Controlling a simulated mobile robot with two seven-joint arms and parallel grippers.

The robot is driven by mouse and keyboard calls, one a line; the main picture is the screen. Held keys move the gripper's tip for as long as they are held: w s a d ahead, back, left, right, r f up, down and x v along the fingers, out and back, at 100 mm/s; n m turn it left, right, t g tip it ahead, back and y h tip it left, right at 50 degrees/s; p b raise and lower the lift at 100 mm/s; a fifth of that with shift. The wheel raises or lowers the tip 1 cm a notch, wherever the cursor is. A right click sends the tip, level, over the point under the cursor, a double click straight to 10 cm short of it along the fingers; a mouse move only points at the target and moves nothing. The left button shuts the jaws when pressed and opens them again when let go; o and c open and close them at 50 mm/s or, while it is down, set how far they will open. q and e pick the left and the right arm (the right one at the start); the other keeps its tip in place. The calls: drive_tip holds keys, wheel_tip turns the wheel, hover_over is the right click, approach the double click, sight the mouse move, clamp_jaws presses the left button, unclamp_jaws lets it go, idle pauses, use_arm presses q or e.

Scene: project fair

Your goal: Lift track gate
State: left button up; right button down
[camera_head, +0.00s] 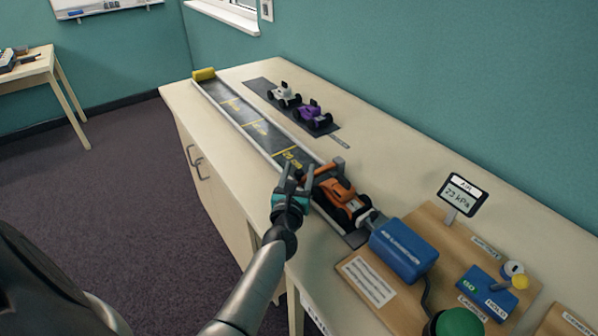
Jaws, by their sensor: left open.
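The track gate (322,170) is an orange bar across the near part of the dark track (262,134), just ahead of an orange car (341,196). A grey post stands at the bar's right end. My left gripper (295,175) is open at the bar's left end, with its fingers close around or beside that end. I cannot tell whether they touch it. The gripper hides part of the track's left rail. The bar looks low over the track. My right gripper is not in view.
A blue box (403,250) sits behind the orange car, on a wooden board with a gauge display (462,194), a blue switch unit (486,291) and a green button (458,323). White and purple cars (313,114) stand on a dark mat right of the track. A yellow block (203,74) closes its far end.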

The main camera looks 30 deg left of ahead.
use_arm(q)
drive_tip(key=shift+w, duration=0.1)
drive_tip(key=shift+c, duration=0.3)
clamp_jaws()
idle(1.1)
